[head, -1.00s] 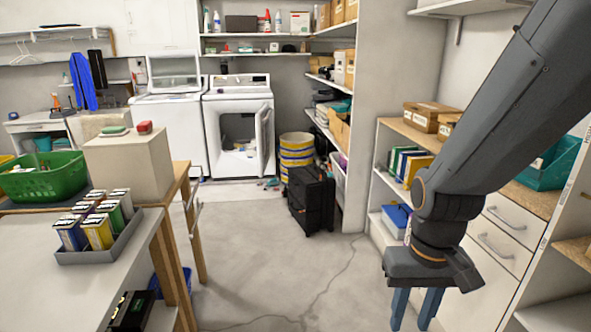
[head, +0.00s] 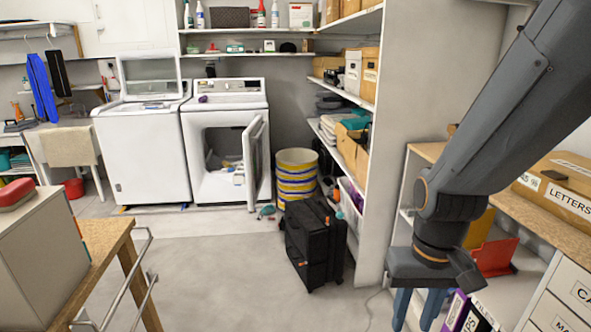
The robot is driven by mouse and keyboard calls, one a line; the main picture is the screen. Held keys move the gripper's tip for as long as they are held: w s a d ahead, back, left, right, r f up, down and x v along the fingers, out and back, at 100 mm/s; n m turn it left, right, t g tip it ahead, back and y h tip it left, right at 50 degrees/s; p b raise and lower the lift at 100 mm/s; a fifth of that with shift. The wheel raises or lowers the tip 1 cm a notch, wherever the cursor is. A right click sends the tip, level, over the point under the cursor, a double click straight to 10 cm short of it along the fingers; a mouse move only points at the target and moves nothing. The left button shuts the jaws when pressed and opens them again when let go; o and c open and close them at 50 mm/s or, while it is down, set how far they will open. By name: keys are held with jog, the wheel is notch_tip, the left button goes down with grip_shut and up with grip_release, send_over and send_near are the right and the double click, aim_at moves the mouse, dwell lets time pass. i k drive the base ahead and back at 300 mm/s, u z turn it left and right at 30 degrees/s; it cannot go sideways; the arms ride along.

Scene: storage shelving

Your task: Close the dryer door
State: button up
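The white dryer (head: 224,99) stands against the back wall, right of the top-loading washer. Its door (head: 253,162) is open, swung out toward me on the right side of the opening. Clothes (head: 232,170) show inside the drum opening. My gripper (head: 417,310) hangs at the lower right, far in front of the dryer and right of it. Its two blue fingers are apart with nothing seen between them; their tips run to the bottom edge of the picture.
A black suitcase (head: 309,243) and a yellow-striped basket (head: 297,178) stand right of the dryer door. Shelving (head: 373,240) lines the right. A wooden table (head: 108,245) is at the left. The floor (head: 225,270) between is mostly clear, with small items near the door.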

aim_at(250, 172)
jog(key=i, duration=2.25)
jog(key=u, duration=0.55)
jog(key=i, duration=0.6)
jog(key=z, duration=0.15)
